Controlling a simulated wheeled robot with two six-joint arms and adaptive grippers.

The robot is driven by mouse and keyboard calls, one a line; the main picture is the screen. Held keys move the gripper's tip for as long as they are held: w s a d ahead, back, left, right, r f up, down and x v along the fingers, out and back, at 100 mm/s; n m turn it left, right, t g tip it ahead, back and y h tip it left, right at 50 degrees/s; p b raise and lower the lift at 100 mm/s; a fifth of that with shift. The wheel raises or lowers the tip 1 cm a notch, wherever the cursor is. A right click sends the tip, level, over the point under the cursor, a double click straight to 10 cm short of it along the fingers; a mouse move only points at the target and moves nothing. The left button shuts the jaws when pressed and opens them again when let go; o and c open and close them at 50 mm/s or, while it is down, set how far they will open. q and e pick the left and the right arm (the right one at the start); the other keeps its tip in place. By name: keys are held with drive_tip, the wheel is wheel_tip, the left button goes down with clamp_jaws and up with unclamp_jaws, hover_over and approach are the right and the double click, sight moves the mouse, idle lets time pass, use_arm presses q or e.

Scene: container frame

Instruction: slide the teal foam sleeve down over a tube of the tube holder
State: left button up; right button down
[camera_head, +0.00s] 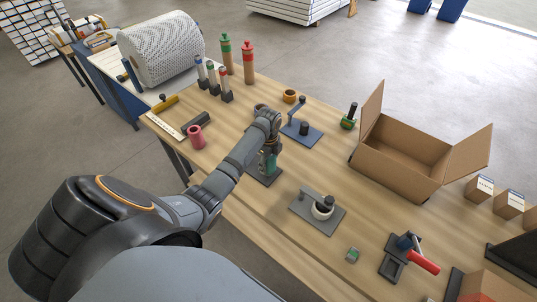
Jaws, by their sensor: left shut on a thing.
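My left gripper (271,150) comes in from the left and points down near the middle of the table. It is shut on the teal foam sleeve (267,164), which shows as a small upright green-teal piece below the fingers. A dark flat base plate (266,179), seemingly that of the tube holder, lies directly below the sleeve. My arm and gripper hide much of the plate and any tube there. I cannot tell whether the sleeve is around a tube or above it. My right gripper is not in view.
Behind the gripper stands a blue-grey fixture (302,133); a grey plate with a white ring (318,212) is in front, to the right. A pink cylinder (196,137) stands left. An open cardboard box (402,165) is at right. Bare wood (352,195) lies before the box.

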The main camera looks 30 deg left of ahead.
use_arm(q)
drive_tip(key=shift+f+b, duration=0.5)
drive_tip(key=shift+f, duration=0.4)
drive_tip(key=o, duration=0.9)
drive_tip(key=shift+s, duration=0.1)
drive_tip(key=o, duration=0.4)
drive_tip(key=shift+o, duration=0.2)
drive_tip(key=shift+f, duration=0.1)
wheel_tip(320, 180, up, 7)
drive_tip(key=p, duration=0.8)
drive_tip(key=shift+r, duration=0.2)
drive_tip(key=shift+f, duration=0.1)
